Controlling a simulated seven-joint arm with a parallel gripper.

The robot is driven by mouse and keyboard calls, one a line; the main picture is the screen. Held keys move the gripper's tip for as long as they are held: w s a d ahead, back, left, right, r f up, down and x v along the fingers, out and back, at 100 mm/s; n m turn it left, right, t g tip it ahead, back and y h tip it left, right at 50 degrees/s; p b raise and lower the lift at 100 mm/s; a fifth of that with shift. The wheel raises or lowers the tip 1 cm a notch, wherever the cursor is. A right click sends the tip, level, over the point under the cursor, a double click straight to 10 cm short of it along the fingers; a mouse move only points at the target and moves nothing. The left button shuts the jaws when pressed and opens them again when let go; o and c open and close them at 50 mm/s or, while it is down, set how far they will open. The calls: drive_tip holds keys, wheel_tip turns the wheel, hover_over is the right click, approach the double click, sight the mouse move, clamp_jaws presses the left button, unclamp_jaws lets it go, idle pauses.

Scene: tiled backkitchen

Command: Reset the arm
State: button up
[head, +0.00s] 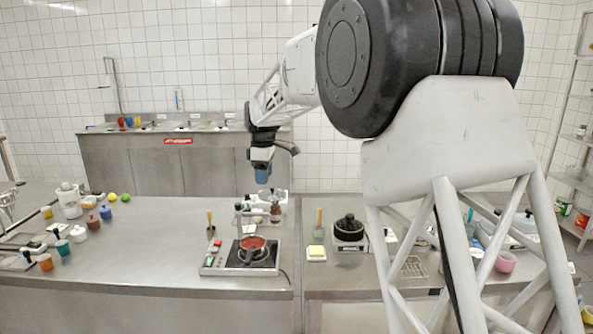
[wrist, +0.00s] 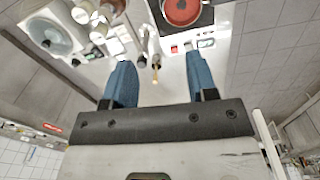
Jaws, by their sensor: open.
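My arm reaches from the right of the head view over the steel counter (head: 150,232). My gripper (head: 263,180) hangs above the counter, behind and above a hot plate (head: 212,268) that bears a pot with red contents (head: 252,243). In the wrist view, the two blue fingers of my gripper (wrist: 160,78) stand wide apart with nothing between them. The red-filled pot (wrist: 181,10) also shows at the top of the wrist view, apart from the fingers.
A brush-like tool (head: 210,226) stands left of the hot plate. A bottle (head: 275,212) stands behind it. Several cups and jars, including an orange one (head: 45,262), are at left. The counter's middle left is clear.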

drive_tip(key=s+d+r+m+t, duration=0.15)
drive_tip(key=s+d+m, duration=0.25)
drive_tip(key=s+d, duration=0.75)
drive_tip(key=s+d+r+m, duration=0.35)
drive_tip(key=s+d, duration=0.45)
drive_tip(key=s, duration=0.7)
drive_tip(key=s+d+f+m, duration=0.3)
drive_tip(key=s, duration=0.6)
drive_tip(key=s+d+f+m, duration=0.3)
drive_tip(key=s+f, duration=0.1)
drive_tip(key=s, duration=0.6)
drive_tip(key=s+d+f+m, duration=0.3)
drive_tip(key=s+f, duration=0.1)
drive_tip(key=s, duration=0.6)
drive_tip(key=shift+f+t, duration=0.2)
drive_tip(key=shift+t, duration=0.15)
